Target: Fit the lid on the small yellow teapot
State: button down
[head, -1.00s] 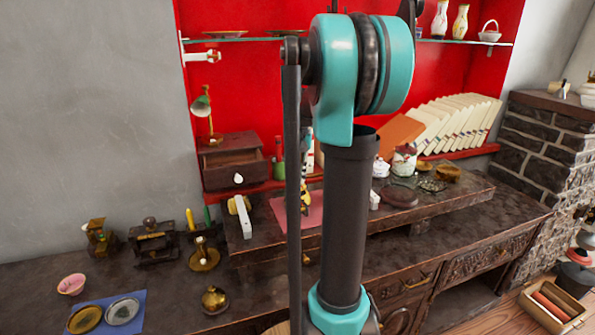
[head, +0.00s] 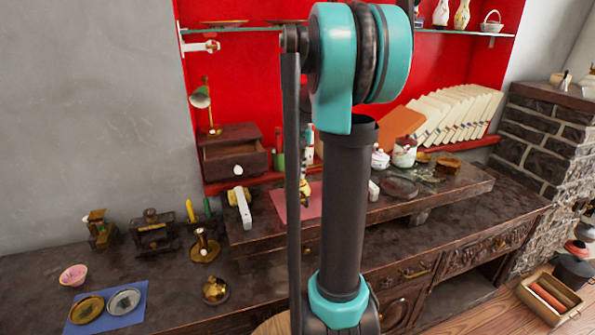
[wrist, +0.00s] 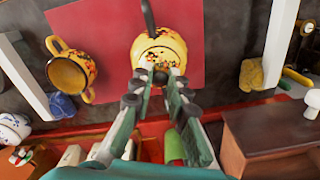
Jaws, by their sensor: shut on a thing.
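In the wrist view my gripper (wrist: 160,84) is shut around the small dark knob of the lid. A round yellow flowered shape (wrist: 160,48) shows just beyond the fingertips, with a dark bar at its far side. I cannot tell how much of this shape is lid and how much is a pot beneath. In the head view my arm hides most of this area. A bit of yellow (head: 305,187) shows beside the arm.
A red mat (wrist: 100,30) lies under the gripper area. White bars (wrist: 22,80) flank it on both sides. A wooden drawer box (wrist: 265,140) is close at the lower right of the wrist view. In the head view, lidded jars (head: 404,152) stand right of my arm.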

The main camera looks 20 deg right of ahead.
jog(key=shift+f, duration=0.15)
jog(key=c, duration=1.4)
grip_release()
notch_tip(320, 180, up, 12)
jog(key=shift+s, duration=0.1)
